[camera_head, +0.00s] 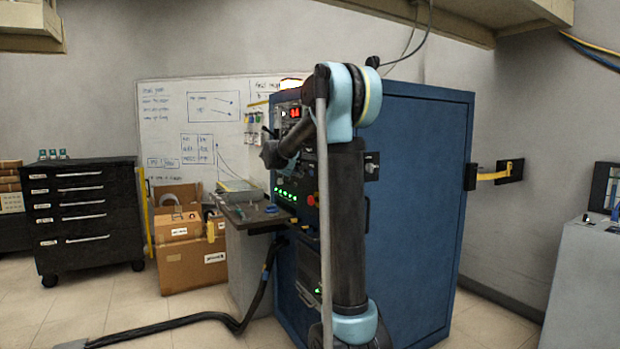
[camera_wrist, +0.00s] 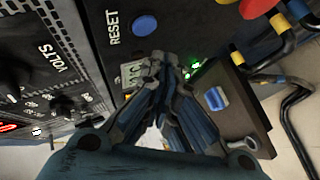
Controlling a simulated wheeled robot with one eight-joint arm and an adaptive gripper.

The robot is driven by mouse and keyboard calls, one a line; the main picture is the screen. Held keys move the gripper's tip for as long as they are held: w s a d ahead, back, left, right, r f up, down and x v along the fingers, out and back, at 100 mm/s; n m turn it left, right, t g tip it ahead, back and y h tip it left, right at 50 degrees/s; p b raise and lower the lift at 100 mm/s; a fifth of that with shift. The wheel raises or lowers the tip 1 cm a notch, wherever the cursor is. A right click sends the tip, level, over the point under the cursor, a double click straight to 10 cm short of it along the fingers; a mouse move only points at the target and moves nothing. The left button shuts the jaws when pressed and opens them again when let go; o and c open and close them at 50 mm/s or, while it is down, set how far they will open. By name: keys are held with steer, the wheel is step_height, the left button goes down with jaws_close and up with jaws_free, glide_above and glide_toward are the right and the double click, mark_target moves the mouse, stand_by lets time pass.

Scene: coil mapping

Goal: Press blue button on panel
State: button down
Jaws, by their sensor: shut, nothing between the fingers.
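The blue button (camera_wrist: 144,25) is round and sits on the dark panel (camera_wrist: 92,20) beside the white word RESET, near the top of the wrist view. My gripper (camera_wrist: 168,62) is shut and empty, its fingertips just below and right of the button in that picture. A gap shows between them in the picture; I cannot tell the depth. In the head view, the panel (camera_head: 283,165) is on the left face of the blue cabinet (camera_head: 420,190). My arm covers part of it, and I cannot make out the blue button there.
Cardboard boxes (camera_head: 190,262) and a black drawer cabinet (camera_head: 85,220) stand left. A thick black hose (camera_head: 200,318) crosses the floor.

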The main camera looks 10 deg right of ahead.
steer(key=a, duration=0.1)
steer(key=s+a, duration=0.1)
steer(key=a, duration=0.1)
steer(key=shift+a, duration=0.1)
stand_by(0.6)
steer(key=s+d+f+m+g+y, duration=0.15)
steer(key=s+f, duration=0.25)
steer(key=s, duration=0.6)
steer(key=s+d+f+m+g, duration=0.2)
steer(key=s+d+f, duration=0.1)
steer(key=s, duration=0.6)
steer(key=s+d+f+m+g, duration=0.1)
steer(key=s+d+f+g, duration=0.2)
steer(key=s, duration=0.7)
steer(key=s+a+f+m+g+y, duration=0.1)
steer(key=s+a+f+y, duration=0.1)
steer(key=s+f, duration=0.8)
steer(key=s+a+f+m+g+y, duration=0.1)
steer(key=s+a+f+m+y, duration=0.1)
steer(key=s+f, duration=0.8)
steer(key=s+a+y, duration=0.1)
steer(key=s, duration=0.6)
steer(key=shift+s+a, duration=0.15)
steer(key=shift+s, duration=0.05)
